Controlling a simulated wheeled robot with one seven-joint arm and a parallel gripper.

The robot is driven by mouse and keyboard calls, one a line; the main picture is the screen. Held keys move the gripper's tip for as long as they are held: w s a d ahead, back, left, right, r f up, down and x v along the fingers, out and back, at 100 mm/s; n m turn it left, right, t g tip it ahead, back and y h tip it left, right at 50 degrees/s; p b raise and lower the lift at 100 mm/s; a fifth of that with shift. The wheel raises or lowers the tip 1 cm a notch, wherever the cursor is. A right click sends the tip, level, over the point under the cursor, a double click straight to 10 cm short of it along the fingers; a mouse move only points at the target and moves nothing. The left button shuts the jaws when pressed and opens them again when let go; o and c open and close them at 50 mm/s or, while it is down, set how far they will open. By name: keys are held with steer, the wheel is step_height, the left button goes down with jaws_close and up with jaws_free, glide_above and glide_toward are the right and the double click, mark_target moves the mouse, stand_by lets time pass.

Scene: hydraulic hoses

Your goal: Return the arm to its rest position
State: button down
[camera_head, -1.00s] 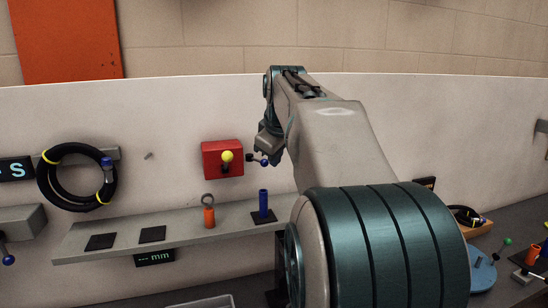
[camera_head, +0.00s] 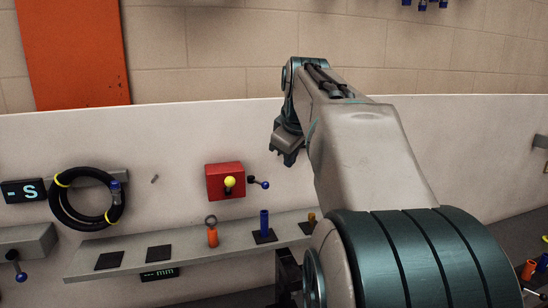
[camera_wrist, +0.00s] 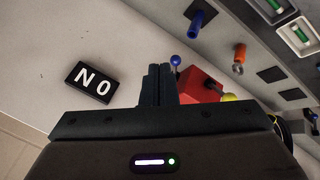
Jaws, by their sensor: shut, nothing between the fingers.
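My arm (camera_head: 365,145) reaches up and forward in the head view, bent at its far end. My gripper (camera_head: 287,158) hangs from that end in front of the white panel, above and right of the red box (camera_head: 225,181). In the wrist view my gripper's two dark fingers (camera_wrist: 157,84) are together with nothing between them. The red box (camera_wrist: 198,86) shows just right of the fingers there, with a blue-knobbed lever (camera_wrist: 175,61) beside their tips. In the head view that lever (camera_head: 260,183) is apart from my gripper.
A shelf (camera_head: 190,245) on the panel (camera_head: 400,110) holds an orange cylinder (camera_head: 212,236), a blue cylinder (camera_head: 264,226) and dark pads. A coiled black hose (camera_head: 65,218) hangs at left.

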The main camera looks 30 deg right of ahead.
steer(key=s+a+f+m+g+y, duration=0.1)
steer(key=s+a+f+m, duration=0.1)
steer(key=s+a+f, duration=0.6)
steer(key=a+f, duration=0.3)
steer(key=shift+a+f+y+b, duration=0.25)
steer(key=shift+a+y+b, duration=0.05)
steer(key=c, duration=2)
jaws_free()
steer(key=s+a+f+m, duration=0.1)
steer(key=s+a+f, duration=0.1)
steer(key=s+f, duration=0.1)
steer(key=s+a+f+m+g, duration=0.1)
steer(key=s+a+f, duration=0.2)
steer(key=f, duration=0.3)
steer(key=s+a+f+m, duration=0.1)
steer(key=s+a+f, duration=0.1)
steer(key=s+f, duration=0.2)
steer(key=shift+s+a+f+y, duration=0.1)
steer(key=shift+s+f+y, duration=0.1)
steer(key=shift+s, duration=0.2)
steer(key=shift+s+a+f+y, duration=0.1)
steer(key=shift+s+y, duration=0.1)
steer(key=shift+s, duration=0.15)
steer(key=o, duration=0.6)
steer(key=shift+s+f+g, duration=0.15)
steer(key=shift+f+g, duration=0.1)
steer(key=shift+g, duration=0.05)
